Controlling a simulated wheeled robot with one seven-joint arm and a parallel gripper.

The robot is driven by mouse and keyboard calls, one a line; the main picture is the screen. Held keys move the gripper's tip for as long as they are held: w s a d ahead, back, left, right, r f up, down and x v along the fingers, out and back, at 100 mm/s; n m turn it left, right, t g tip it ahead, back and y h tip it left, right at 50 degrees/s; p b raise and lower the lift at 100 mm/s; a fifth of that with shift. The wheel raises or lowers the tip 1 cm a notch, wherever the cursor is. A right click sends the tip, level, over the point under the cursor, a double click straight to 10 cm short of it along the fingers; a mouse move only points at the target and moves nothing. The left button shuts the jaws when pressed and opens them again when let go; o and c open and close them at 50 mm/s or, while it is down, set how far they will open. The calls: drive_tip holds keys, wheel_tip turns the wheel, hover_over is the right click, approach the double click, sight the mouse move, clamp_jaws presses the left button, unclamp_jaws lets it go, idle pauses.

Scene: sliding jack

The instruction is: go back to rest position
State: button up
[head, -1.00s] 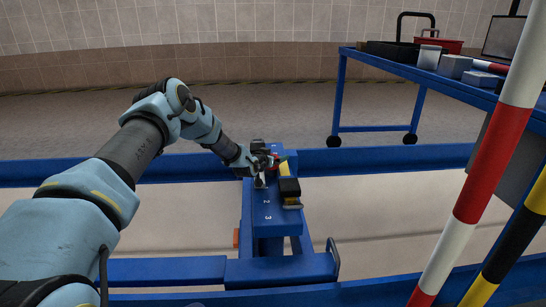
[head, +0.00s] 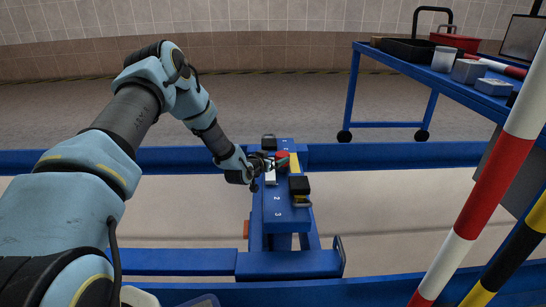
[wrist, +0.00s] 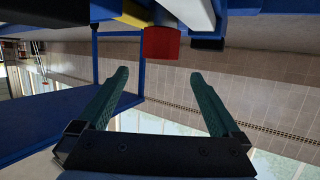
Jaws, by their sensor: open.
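The blue sliding jack (head: 287,215), marked with white numbers, stands in the middle of the head view. On it are a red part, a white block (head: 270,177), a yellow strip and a black block (head: 299,184). My gripper (head: 283,161) is close to the red part at the jack's upper end, and its fingers are partly hidden there. In the wrist view my gripper (wrist: 160,74) is open with green fingers apart and nothing between them.
Blue rails (head: 420,156) run across behind and in front of the jack. A blue cart (head: 388,124) with a red box, black tray and small boxes stands at the upper right. A red-white pole (head: 487,187) and a black-yellow pole (head: 512,245) stand at the right. Floor behind is clear.

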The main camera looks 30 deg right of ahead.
drive_tip(key=shift+a+r, duration=0.1)
drive_tip(key=s+a+r+n+g+y+p, duration=0.15)
drive_tip(key=a+r+y, duration=0.25)
drive_tip(key=a+r, duration=0.7)
drive_tip(key=s+a+r+n+g+y+p, duration=0.1)
drive_tip(key=s+a+r+n+y+p, duration=0.3)
drive_tip(key=a, duration=1.4)
drive_tip(key=s+a+r+n+g+y+p, duration=0.1)
drive_tip(key=s+a+r+n+g+y, duration=0.1)
drive_tip(key=s+a+r, duration=0.5)
drive_tip(key=s+a+r+n+g+y+p, duration=0.1)
drive_tip(key=s+a+r+n+g+y, duration=0.15)
drive_tip(key=s+a, duration=0.8)
wheel_tip(320, 180, up, 39)
drive_tip(key=p, duration=3.8)
drive_tip(key=shift+s+h, duration=0.35)
drive_tip(key=shift+s, duration=0.1)
drive_tip(key=shift+f, duration=0.15)
drive_tip(key=shift+c, duration=0.3)
